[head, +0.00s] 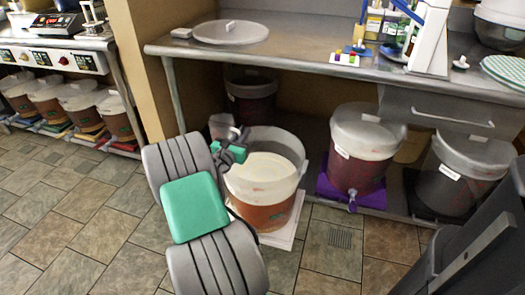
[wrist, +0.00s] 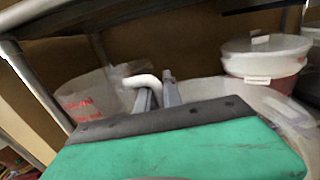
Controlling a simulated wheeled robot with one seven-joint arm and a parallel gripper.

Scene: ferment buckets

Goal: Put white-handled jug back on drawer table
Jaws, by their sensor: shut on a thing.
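The white-handled jug is a translucent vessel with red marks. In the wrist view the jug (wrist: 92,98) is at the left, its white handle (wrist: 143,80) between the fingers. My gripper (wrist: 160,92) is shut on that handle. In the head view my gripper (head: 238,143) is by the left back rim of the open bucket, below the table top, and the jug (head: 221,126) shows only partly behind it. Whether the jug touches the bucket I cannot tell. The steel drawer table (head: 300,62) stands behind and above, with its drawer (head: 440,112) at the right.
Lidded buckets (head: 365,150) stand under the table. On the top are a round lid (head: 230,32), bottles (head: 375,25) and a white stand (head: 430,40). The top between lid and bottles is mostly clear.

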